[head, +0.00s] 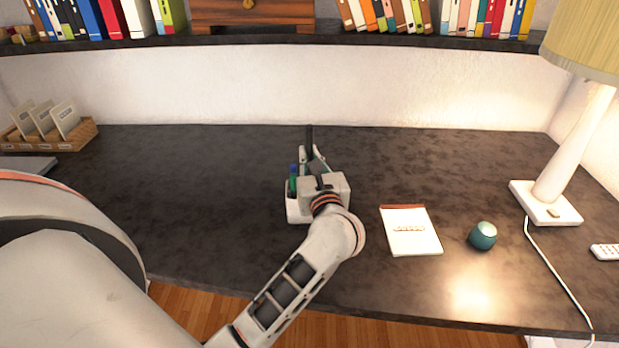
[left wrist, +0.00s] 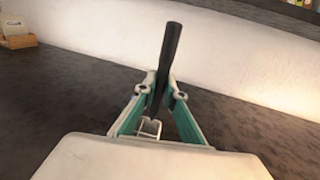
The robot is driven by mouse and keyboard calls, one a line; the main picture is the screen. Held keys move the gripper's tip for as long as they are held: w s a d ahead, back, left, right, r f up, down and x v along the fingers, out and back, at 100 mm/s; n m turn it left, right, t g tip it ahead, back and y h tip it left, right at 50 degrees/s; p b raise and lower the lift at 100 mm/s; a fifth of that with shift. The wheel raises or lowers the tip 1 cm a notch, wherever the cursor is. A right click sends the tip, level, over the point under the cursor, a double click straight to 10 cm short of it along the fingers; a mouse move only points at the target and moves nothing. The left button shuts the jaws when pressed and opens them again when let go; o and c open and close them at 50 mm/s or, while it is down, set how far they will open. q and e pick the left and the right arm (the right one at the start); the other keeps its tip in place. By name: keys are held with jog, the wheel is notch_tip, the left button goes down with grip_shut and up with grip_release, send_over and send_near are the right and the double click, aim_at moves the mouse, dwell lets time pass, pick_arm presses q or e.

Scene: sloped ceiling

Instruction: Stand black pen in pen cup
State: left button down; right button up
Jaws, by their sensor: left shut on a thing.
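My left gripper (head: 315,163) is shut on the black pen (head: 309,138). In the left wrist view the pen (left wrist: 171,50) stands nearly upright between the fingertips (left wrist: 160,88), tilted slightly, its upper part sticking out above them. The white pen cup (head: 294,208) stands on the desk just below and left of the gripper and is partly covered by it. A blue and a green pen (head: 294,178) show in the cup. A small white rim (left wrist: 148,127) shows between the fingers in the left wrist view. The black pen's lower end is hidden. My right gripper is out of view.
A notepad (head: 410,240) and a teal round object (head: 482,236) lie right of the cup. A lamp (head: 560,185) with a cord and a white remote (head: 606,252) are at far right. A wooden card box (head: 84,135) is at far left. The desk's left middle is clear.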

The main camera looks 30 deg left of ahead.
pick_arm(q)
jog(key=shift+f, duration=3.05)
jog(key=shift+f+b, duration=0.1)
jog(key=shift+b, duration=0.25)
jog(key=shift+f, duration=0.15)
jog(key=c, duration=2.4)
grip_release()
